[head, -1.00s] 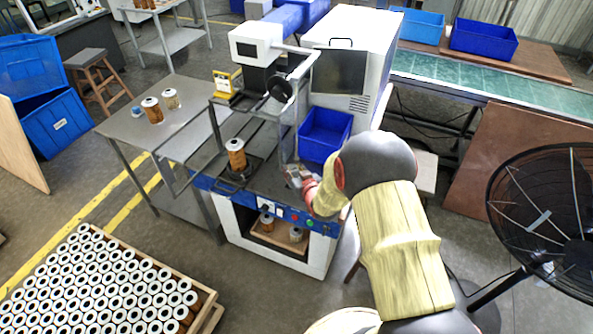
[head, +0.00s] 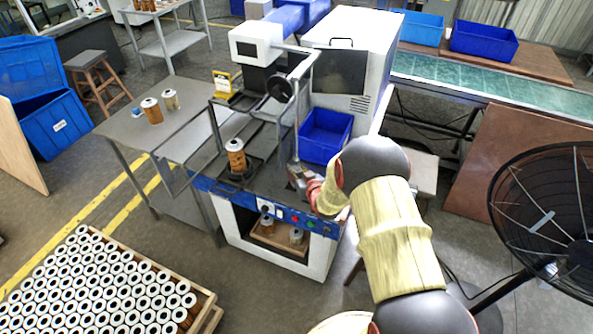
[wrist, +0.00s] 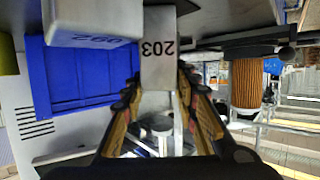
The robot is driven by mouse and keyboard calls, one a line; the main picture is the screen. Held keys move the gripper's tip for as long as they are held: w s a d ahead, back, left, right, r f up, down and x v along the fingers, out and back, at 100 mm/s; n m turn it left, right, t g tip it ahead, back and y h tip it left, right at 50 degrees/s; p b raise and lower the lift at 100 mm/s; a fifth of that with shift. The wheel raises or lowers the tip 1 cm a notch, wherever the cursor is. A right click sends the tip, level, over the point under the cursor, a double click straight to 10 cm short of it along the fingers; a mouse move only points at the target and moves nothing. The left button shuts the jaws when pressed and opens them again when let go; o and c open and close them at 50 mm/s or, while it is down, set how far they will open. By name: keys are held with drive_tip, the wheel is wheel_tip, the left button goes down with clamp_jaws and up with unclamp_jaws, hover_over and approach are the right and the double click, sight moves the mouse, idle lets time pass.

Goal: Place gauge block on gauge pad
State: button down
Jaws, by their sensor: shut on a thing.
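A pale grey block marked 203, the gauge block (wrist: 159,48), is between my gripper's (wrist: 158,82) two fingertips in the wrist view. The fingers are closed in on its sides; the number appears upside down. In the head view my gripper (head: 297,172) is over the right part of the machine's worktop, in front of the blue bin. The block is too small there to make out clearly. I cannot pick out the gauge pad with certainty in either view.
A second pale marked block (wrist: 92,20) is close at upper left in the wrist view. A blue bin (head: 325,135) stands behind my gripper. A filter cartridge (head: 236,156) stands on the worktop to the left. A black fan (head: 545,220) is at right.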

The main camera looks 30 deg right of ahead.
drive_tip(key=c, duration=1.4)
unclamp_jaws()
